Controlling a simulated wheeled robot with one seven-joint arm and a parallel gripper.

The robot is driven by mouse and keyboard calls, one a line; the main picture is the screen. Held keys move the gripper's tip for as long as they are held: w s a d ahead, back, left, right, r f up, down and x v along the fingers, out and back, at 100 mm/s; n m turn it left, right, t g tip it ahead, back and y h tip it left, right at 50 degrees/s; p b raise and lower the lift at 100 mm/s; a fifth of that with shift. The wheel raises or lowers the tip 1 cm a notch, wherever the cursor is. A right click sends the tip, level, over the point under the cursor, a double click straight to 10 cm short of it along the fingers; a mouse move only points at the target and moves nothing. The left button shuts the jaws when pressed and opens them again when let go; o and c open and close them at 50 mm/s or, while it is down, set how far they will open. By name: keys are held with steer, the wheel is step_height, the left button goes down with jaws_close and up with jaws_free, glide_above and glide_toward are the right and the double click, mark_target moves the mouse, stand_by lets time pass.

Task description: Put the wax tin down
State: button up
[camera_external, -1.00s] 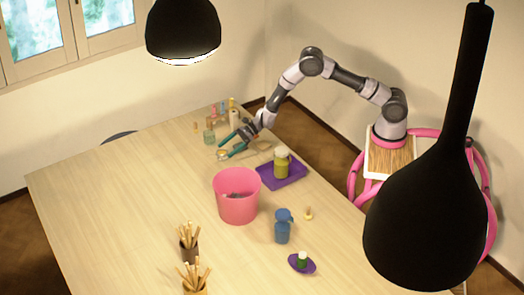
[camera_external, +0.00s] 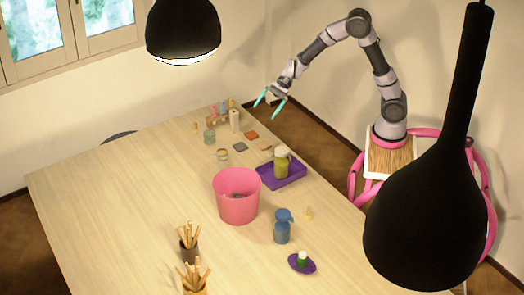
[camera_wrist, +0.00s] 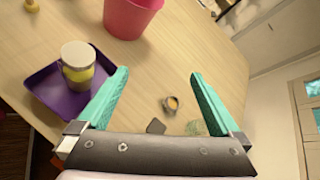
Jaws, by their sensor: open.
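The wax tin, a small round tin with an orange-tan top (camera_external: 222,155), stands upright on the table (camera_external: 130,195), left of the purple tray. In the wrist view the tin (camera_wrist: 171,104) shows between and beyond my fingers, apart from both. My gripper (camera_external: 267,110) is open and empty, raised well above the far right edge of the table. Its two teal fingers (camera_wrist: 159,73) are spread wide.
A purple tray (camera_external: 293,177) holds a jar (camera_external: 282,161) with a pale lid. Flat grey, red and tan tiles lie near the tin. A pink bucket (camera_external: 237,200), a blue container (camera_external: 283,228) and brush pots stand nearer. The table's left side is clear.

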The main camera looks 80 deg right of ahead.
steer(key=s+d+r+n+h, duration=0.3)
steer(key=s+d+r+n, duration=0.1)
steer(key=s, duration=0.6)
steer(key=s+d+r+n+t+h, duration=0.1)
steer(key=s+d+r+n+h, duration=0.2)
steer(key=s, duration=0.8)
steer(key=s+d+r+n+h, duration=0.2)
steer(key=s+d+r+n, duration=0.3)
steer(key=s, duration=0.5)
steer(key=shift+s+d+r+n+t+h, duration=0.25)
steer(key=shift+s+r+n+h, duration=0.2)
steer(key=shift+n, duration=0.45)
